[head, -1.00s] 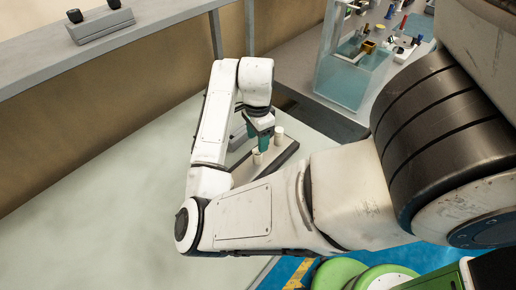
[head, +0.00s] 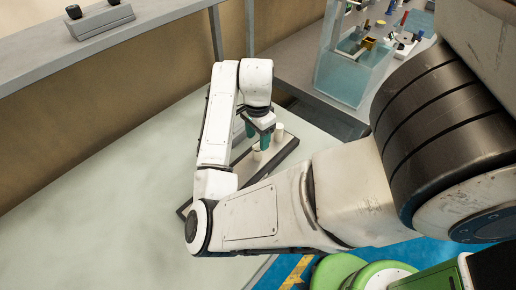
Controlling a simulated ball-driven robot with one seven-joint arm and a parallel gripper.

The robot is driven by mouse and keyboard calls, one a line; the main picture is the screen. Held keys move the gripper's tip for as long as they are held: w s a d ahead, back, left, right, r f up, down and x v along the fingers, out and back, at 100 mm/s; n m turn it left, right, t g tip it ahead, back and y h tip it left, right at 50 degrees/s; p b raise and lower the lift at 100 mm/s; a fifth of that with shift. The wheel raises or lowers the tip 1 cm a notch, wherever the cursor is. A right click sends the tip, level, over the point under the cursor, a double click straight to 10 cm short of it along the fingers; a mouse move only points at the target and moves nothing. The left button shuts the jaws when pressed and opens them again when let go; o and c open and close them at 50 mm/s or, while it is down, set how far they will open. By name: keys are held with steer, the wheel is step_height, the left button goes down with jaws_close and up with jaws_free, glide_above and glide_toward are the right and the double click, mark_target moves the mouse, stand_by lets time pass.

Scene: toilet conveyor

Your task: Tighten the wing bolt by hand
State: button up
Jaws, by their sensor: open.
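My gripper (head: 258,135) points down over a dark-edged board (head: 246,172) on the pale table. Its teal fingers are above the board, close to two short cream posts. One post (head: 258,153) is right under the fingers and partly hidden by them. The other post (head: 278,131) stands just to the right, apart from the fingers. I cannot make out the wing bolt; my arm and gripper cover much of the board. Nothing is seen held in the fingers.
The pale table (head: 90,190) is clear on the left. A grey shelf (head: 60,45) with a knobbed box (head: 100,20) runs along the back left. A clear bin (head: 352,75) and small items stand on another bench at upper right.

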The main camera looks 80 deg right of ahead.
mark_target(258, 150)
steer(key=shift+f+b, duration=0.75)
steer(key=shift+f, duration=0.45)
jaws_close()
steer(key=shift+f+m+b, duration=0.1)
steer(key=shift+m+b, duration=0.35)
steer(key=shift+m, duration=0.55)
steer(key=shift+m+b, duration=0.45)
steer(key=shift+m, duration=0.95)
steer(key=m+b, duration=0.1)
steer(key=m, duration=0.2)
steer(key=shift+b, duration=0.3)
steer(key=shift+m+b, duration=0.3)
steer(key=shift+m, duration=0.6)
